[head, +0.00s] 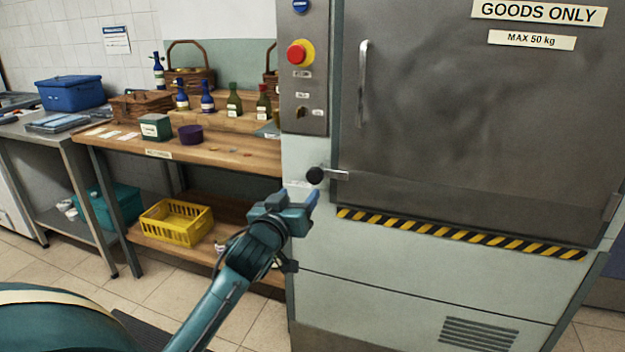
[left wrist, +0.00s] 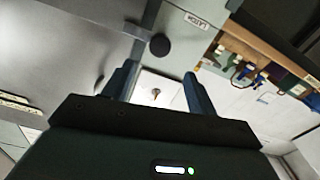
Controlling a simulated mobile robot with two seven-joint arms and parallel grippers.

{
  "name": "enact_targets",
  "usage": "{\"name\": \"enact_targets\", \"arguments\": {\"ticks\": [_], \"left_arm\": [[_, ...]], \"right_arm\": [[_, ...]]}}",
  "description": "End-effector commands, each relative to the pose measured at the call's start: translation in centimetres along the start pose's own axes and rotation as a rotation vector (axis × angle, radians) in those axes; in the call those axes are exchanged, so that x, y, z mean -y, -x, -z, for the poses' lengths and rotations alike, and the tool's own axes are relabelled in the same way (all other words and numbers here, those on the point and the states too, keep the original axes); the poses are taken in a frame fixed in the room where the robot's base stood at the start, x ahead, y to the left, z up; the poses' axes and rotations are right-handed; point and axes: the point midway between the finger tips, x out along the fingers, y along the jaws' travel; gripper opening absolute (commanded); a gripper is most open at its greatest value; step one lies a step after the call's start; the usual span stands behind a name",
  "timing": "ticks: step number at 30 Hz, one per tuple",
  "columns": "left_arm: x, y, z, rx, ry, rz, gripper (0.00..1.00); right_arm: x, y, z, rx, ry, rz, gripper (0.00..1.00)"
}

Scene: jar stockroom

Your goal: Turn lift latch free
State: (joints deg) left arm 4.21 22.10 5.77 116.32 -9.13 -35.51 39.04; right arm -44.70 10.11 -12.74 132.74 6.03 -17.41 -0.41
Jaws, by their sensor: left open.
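The lift latch has a round black knob (head: 315,175) and a short metal bar (head: 338,174) reaching right onto the edge of the grey lift door (head: 470,120). The bar lies about level in the head view. In the left wrist view the knob (left wrist: 160,45) is ahead of the fingertips, between their lines, near a label (left wrist: 197,20) reading LATCH. My left gripper (head: 309,200) is just below the knob in the head view, apart from it. In the left wrist view its two fingers (left wrist: 159,74) are spread with nothing between them. My right gripper is not in view.
A control panel (head: 304,85) with a red button is above the latch. A vertical door handle (head: 363,85) and a striped strip (head: 460,234) are on the lift. A wooden bench (head: 225,155) with bottles and baskets stands left; a yellow crate (head: 177,222) is beneath.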

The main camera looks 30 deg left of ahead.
Motion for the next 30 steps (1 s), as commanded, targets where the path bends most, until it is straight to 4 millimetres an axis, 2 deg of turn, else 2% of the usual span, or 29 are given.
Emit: {"name": "enact_targets", "arguments": {"ticks": [1,6,12,18,27,30], "left_arm": [[0.0,-1.2,0.1,-0.003,-0.001,0.0,0.58],[0.0,-4.9,0.1,-0.001,-0.001,0.001,0.58],[0.0,-8.1,0.0,0.0,0.0,0.0,0.58],[0.0,-9.5,-0.1,0.001,-0.001,-0.001,0.58],[0.0,-9.7,-0.1,0.001,0.0,-0.001,0.58],[0.0,-9.6,-0.1,0.001,0.0,-0.001,0.49]], "right_arm": [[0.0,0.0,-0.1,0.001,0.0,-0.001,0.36],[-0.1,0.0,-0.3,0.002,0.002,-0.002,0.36],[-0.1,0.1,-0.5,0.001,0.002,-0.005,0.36],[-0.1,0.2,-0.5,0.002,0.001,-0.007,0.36],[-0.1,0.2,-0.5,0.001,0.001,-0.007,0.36],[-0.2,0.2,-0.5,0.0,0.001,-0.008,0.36]]}}
